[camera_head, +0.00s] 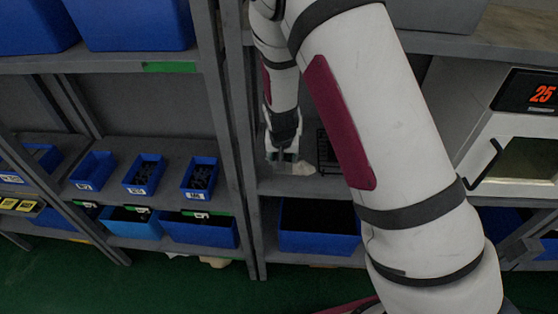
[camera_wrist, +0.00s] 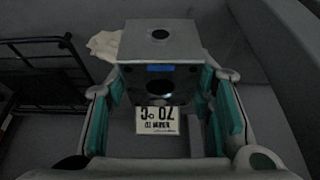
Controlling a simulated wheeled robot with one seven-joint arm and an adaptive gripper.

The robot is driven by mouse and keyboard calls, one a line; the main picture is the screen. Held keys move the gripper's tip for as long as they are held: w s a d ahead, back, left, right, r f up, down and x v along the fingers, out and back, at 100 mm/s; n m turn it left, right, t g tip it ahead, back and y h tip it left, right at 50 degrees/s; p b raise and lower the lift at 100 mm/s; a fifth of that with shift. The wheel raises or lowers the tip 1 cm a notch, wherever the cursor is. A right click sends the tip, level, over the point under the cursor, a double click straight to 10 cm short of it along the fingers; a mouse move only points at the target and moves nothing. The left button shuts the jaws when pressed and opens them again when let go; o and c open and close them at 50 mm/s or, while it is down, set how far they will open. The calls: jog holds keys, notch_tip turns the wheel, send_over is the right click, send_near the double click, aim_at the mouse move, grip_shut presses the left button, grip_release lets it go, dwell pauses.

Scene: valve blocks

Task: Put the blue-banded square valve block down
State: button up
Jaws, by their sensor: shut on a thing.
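The blue-banded square valve block (camera_wrist: 160,40) is grey with a round hole in its top and a larger dark bore in the face below it. A short blue band (camera_wrist: 160,68) is on its upper edge. My gripper (camera_wrist: 162,88) is shut on the block, with green pads at its left and right sides. In the head view my gripper (camera_head: 283,153) points down over the middle shelf (camera_head: 290,188); the block is too small and hidden there to make out. Whether the block touches the shelf I cannot tell.
A white label with upside-down black print (camera_wrist: 158,120) shows below the block. A crumpled pale cloth (camera_wrist: 103,45) and a black wire rack (camera_wrist: 30,75) lie to the left in the wrist view. A white oven-like unit (camera_head: 515,145) stands right; a blue bin (camera_head: 318,243) is below.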

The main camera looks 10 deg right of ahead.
jog(key=shift+w+a+f, duration=0.1)
jog(key=shift+w+a, duration=0.15)
jog(key=shift+w, duration=0.3)
jog(key=shift+w+a, duration=0.2)
jog(key=shift+w, duration=0.35)
jog(key=shift+s+f+p, duration=0.1)
jog(key=shift+f+p, duration=0.25)
jog(key=shift+f, duration=1.4)
jog(key=o, duration=1.6)
jog(key=shift+f, duration=0.1)
jog(key=shift+c, duration=0.2)
